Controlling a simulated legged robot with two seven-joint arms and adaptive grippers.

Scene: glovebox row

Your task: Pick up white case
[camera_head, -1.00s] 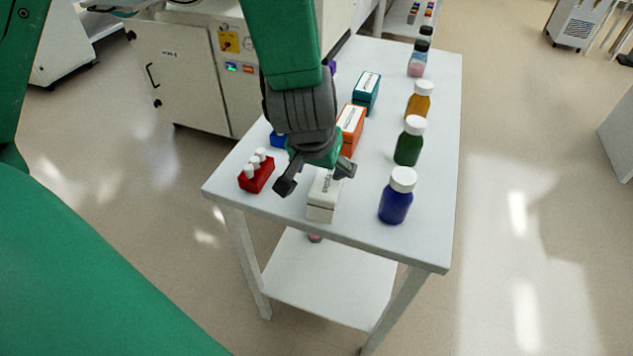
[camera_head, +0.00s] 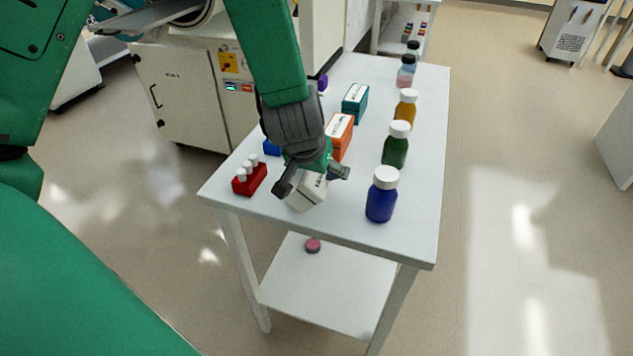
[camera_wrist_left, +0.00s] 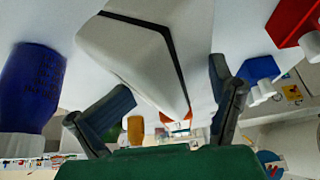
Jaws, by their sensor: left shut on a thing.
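The white case (camera_head: 307,194) is a small white box with a dark line around it, near the front edge of the white table. My left gripper (camera_head: 311,178) is over it from above, with one finger on each side, shut on it. The case looks tilted in the head view. In the left wrist view the case (camera_wrist_left: 135,52) fills the upper middle, between the two fingers (camera_wrist_left: 165,112). The gripper hides part of its top. Whether the case touches the table is hard to tell. My right gripper is not in view.
A red rack with white-capped vials (camera_head: 249,180) is close on the left, and a blue bottle (camera_head: 382,197) on the right. An orange box (camera_head: 340,135) and a teal box (camera_head: 355,102) stand behind. Green (camera_head: 396,147) and amber bottles (camera_head: 405,107) line the right side.

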